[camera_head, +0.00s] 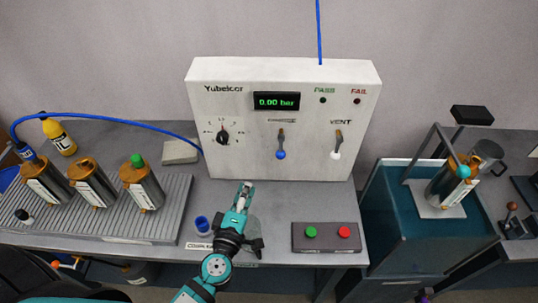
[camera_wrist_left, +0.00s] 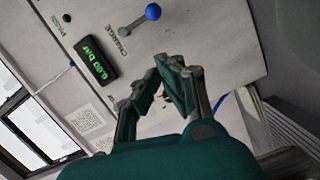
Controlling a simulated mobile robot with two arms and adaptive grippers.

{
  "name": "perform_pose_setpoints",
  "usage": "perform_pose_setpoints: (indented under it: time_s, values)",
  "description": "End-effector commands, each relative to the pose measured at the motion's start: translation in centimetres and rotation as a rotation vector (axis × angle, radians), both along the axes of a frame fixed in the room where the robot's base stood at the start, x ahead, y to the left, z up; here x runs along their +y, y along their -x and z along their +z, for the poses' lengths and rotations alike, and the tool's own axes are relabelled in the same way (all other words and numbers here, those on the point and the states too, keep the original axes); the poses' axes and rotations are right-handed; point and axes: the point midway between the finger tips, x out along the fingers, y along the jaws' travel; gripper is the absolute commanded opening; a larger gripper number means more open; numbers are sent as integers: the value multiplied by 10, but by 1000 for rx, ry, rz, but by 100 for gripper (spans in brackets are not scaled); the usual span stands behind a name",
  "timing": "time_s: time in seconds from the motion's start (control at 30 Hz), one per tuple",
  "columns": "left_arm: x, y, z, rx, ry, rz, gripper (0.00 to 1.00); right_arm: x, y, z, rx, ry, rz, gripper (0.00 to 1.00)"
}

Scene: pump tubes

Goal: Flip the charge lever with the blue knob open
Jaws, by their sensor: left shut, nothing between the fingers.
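The charge lever with the blue knob (camera_head: 281,154) is on the front of the white control box (camera_head: 240,165). Its knob hangs down below the pivot, under a small label. In the left wrist view the blue knob (camera_wrist_left: 153,12) is at the top, beside the word CHARGE. My left gripper (camera_head: 245,186) is in front of the box, lower and to the left of the knob. Its fingers are together with nothing between them, and they do not touch the lever. The left wrist view also shows the closed fingers (camera_wrist_left: 170,66). My right gripper is not in view.
The vent lever with a white knob (camera_head: 335,154) is right of the charge lever. The display (camera_head: 276,101) reads 0.00 bar. A button box (camera_head: 299,241) and a blue cup (camera_head: 202,224) stand on the table. Several metal cylinders (camera_head: 92,186) are at left. A teal tank (camera_head: 387,235) is at right.

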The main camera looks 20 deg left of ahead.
Motion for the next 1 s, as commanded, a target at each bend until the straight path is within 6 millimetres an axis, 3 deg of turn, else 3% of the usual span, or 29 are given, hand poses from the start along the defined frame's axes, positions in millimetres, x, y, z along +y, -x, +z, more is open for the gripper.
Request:
perform_pose_setpoints:
  time_s: [0.27,0.73,1.0]
  values:
    - [1,-10,1,-2,-1,0,0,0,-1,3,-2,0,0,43]
    - [8,-103,-2,-4,-2,1,0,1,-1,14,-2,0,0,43]
    - [-15,-126,-11,-2,0,0,0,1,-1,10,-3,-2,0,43]
